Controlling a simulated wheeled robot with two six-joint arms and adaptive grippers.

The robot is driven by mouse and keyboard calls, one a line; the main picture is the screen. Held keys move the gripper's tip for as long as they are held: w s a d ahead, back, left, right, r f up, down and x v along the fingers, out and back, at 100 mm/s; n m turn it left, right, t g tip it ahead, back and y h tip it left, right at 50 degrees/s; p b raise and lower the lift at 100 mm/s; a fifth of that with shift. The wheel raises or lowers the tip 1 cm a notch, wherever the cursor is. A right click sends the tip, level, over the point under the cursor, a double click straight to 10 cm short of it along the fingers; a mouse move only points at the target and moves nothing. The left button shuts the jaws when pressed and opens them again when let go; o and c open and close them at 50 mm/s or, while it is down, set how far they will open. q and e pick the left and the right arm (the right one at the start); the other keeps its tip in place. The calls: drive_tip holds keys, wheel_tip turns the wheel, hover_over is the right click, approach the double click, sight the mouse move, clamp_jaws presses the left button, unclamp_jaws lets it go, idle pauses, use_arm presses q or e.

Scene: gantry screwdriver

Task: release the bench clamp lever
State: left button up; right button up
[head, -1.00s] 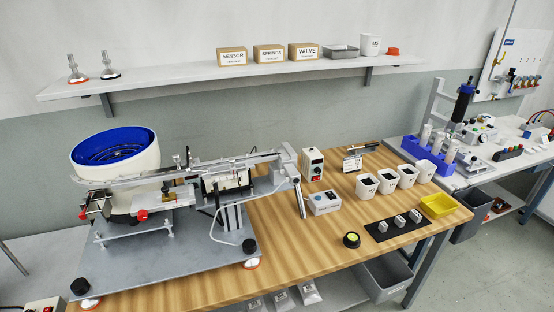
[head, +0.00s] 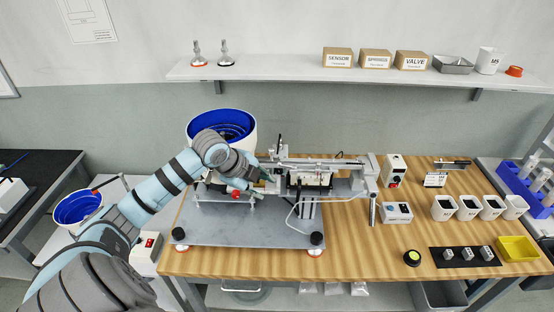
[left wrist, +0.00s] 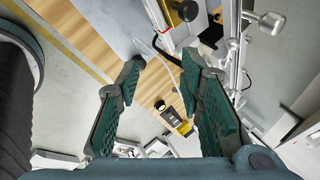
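A small fixture with a dark horizontal bar (head: 452,163) and a white label (head: 435,180) stands at the back right of the wooden bench; I cannot tell for sure that this is the bench clamp lever. My left gripper (head: 268,177) is in front of the feeder's rail, left of the gantry, far from that fixture. In the left wrist view my left gripper (left wrist: 162,64) has its fingers wide apart with nothing held between them. A red knob (head: 238,194) shows just under the gripper in the head view. My right gripper is not in view.
The gantry rig stands on a grey plate (head: 240,232), with the white and blue bowl feeder (head: 222,130) behind my left arm. The front wood strip is mostly clear.

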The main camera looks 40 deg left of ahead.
sight(278, 163)
use_arm(q)
drive_tip(key=w+a+r+m+t, duration=0.1)
drive_tip(key=a+r+m, duration=0.25)
drive_tip(key=r, duration=0.75)
drive_tip(key=p+x, duration=0.1)
drive_tip(key=x, duration=1.2)
drive_tip(key=shift+w+a, duration=0.1)
drive_tip(key=shift+w, duration=0.2)
drive_tip(key=shift+w+f, duration=0.1)
drive_tip(key=shift+f, duration=0.2)
drive_tip(key=shift+w, duration=0.1)
clamp_jaws()
